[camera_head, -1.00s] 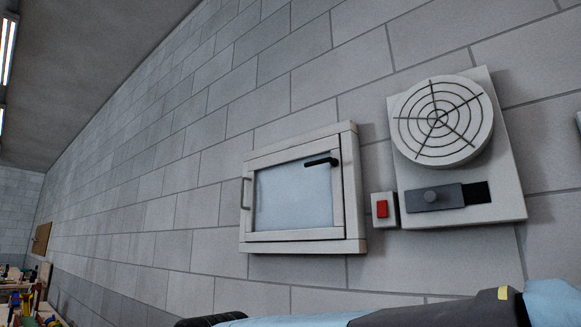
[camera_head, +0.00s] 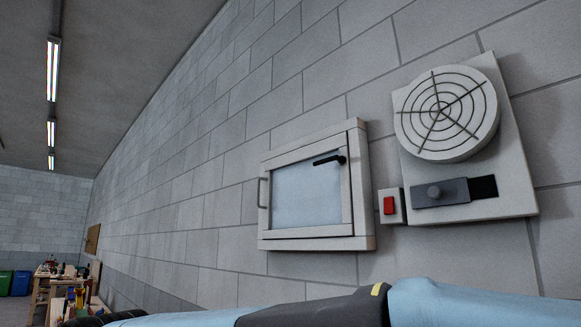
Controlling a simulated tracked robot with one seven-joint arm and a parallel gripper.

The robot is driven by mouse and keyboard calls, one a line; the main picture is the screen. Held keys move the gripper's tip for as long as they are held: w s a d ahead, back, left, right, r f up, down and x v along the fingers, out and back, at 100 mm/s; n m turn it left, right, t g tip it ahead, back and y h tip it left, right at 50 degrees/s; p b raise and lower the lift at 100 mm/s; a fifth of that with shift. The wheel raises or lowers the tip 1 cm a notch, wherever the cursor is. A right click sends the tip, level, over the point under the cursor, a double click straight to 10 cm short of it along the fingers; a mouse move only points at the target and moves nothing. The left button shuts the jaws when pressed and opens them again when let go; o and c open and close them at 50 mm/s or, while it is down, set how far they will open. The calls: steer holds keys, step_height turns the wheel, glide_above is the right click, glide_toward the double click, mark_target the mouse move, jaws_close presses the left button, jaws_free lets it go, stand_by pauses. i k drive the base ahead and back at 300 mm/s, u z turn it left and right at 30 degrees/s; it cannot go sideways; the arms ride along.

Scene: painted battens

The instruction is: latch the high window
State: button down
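The high window (camera_head: 309,196) is a small white-framed pane set in the grey block wall, right of the picture's middle. Its sash looks closed or nearly closed in the frame; I cannot tell whether a small gap is left. A black latch handle (camera_head: 329,160) sits at the pane's top right and lies close to level. A grey pull handle (camera_head: 262,192) is on the sash's left edge. My blue and black arm crosses the bottom of the picture, below the window. My gripper is not in view.
A cluttered workbench (camera_head: 42,287) and bins (camera_head: 20,283) stand far left.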

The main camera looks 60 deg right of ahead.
mark_target(341, 159)
steer(key=u, duration=0.2)
steer(key=i, duration=0.6)
steer(key=z, duration=2.7)
steer(key=k, duration=0.8)
steer(key=z, duration=0.2)
steer(key=i, duration=0.65)
steer(key=u, duration=0.05)
